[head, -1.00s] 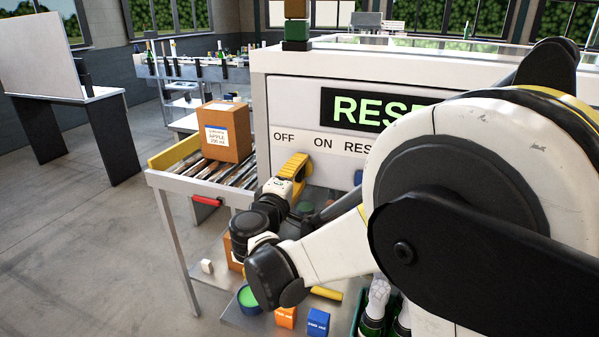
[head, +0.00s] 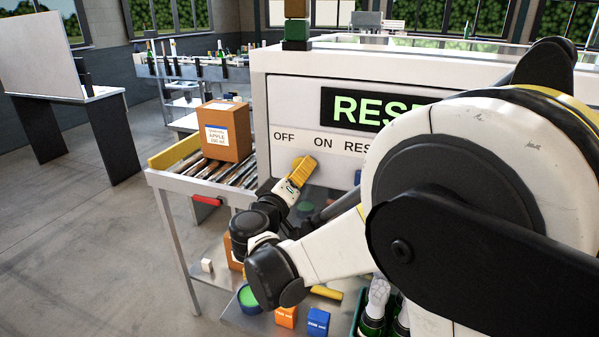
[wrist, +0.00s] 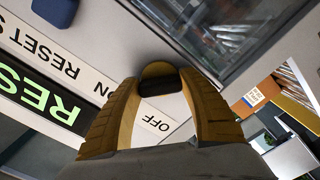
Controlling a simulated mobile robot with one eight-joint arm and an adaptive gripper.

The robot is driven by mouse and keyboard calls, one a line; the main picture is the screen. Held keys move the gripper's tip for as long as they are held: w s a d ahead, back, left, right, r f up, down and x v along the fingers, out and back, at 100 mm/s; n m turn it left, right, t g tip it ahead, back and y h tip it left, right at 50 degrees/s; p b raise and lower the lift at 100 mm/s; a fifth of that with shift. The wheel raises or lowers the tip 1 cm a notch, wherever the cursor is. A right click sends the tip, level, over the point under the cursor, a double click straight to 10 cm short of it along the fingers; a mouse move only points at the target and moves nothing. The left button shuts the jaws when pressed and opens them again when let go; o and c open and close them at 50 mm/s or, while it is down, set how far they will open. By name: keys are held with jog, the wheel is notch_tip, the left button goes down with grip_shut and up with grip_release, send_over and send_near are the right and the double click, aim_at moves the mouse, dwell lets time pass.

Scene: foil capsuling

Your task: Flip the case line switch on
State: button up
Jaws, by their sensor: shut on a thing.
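The case line switch (wrist: 160,87) is a dark knob on the white machine panel, between my jaws in the wrist view. My gripper (wrist: 161,74) has yellow fingers shut on its two sides. In the head view my gripper (head: 305,164) is at the panel, below the OFF and ON labels, and hides the switch. The switch's exact setting cannot be told.
A green-lettered display (head: 360,108) starting "RESE" is above the labels, partly behind my arm. A blue button (head: 358,177) is right of my gripper. A cardboard box (head: 226,143) sits on the roller conveyor at left. Small orange and blue boxes (head: 318,321) lie below.

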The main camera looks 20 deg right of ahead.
dwell(0.4)
jog(key=o, duration=1.2)
jog(key=v, duration=1.2)
